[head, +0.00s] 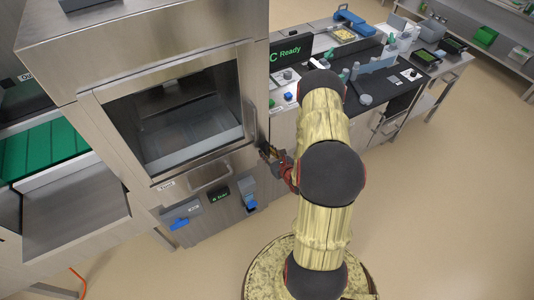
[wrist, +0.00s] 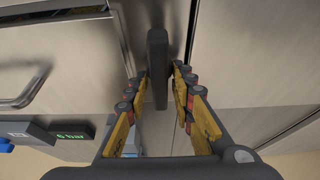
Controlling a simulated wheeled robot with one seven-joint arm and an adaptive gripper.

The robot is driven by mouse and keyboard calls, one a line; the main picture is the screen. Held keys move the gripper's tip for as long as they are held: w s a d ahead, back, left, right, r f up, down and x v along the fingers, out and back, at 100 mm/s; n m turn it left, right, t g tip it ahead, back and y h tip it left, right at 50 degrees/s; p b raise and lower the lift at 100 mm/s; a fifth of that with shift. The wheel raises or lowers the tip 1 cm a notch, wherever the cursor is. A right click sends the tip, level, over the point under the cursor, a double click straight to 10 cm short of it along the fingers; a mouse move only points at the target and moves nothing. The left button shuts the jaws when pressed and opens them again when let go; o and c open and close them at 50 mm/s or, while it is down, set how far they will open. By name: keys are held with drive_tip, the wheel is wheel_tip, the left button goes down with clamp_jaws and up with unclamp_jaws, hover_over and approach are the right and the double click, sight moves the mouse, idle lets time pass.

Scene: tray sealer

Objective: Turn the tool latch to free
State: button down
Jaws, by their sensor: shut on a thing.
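A dark, upright bar-shaped lever (wrist: 157,45) stands on the steel front of the machine in the wrist view, close to a vertical panel seam. It looks like the tool latch, but I see no readable label on it. My gripper (wrist: 161,78) has its yellow and grey fingers on both sides of this lever and is shut on it. In the head view my gripper (head: 273,158) is at the right edge of the sealer's front, beside the framed opening. There the lever is mostly hidden by my fingers and too small to make out.
The steel sealer (head: 165,65) has a drawer handle (head: 210,177), a green display (head: 218,196) and blue handles (head: 180,223) low on its front. The floor (head: 440,190) is clear at right.

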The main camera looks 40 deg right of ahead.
idle(0.3)
drive_tip(key=c, duration=1.8)
unclamp_jaws()
drive_tip(key=shift+o, duration=0.2)
drive_tip(key=v, duration=1.2)
